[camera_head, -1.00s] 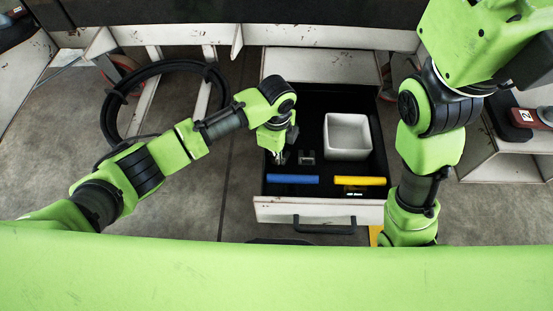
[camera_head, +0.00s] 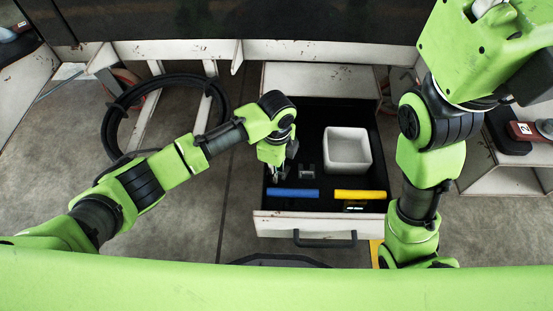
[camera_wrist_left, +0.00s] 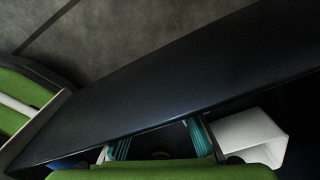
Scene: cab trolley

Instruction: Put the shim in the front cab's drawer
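The drawer (camera_head: 283,220) is pulled out, with a black inside and a white front. My left gripper (camera_head: 278,178) reaches down over its left part. In the left wrist view its two teal fingers (camera_wrist_left: 160,143) stand apart, and I see nothing held between them. A small grey bracket-like part (camera_head: 307,172) lies just right of the gripper. I cannot tell which object is the shim; none is clearly recognisable as it. My right arm (camera_head: 418,205) comes down right of the drawer; its gripper is hidden.
The drawer holds a white square bin (camera_head: 347,166), a blue bar (camera_head: 292,195), a yellow bar (camera_head: 360,195) and a small dark labelled piece (camera_head: 355,207). A coiled black hose (camera_head: 118,112) hangs at left. A red-and-black item (camera_head: 525,131) sits at right.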

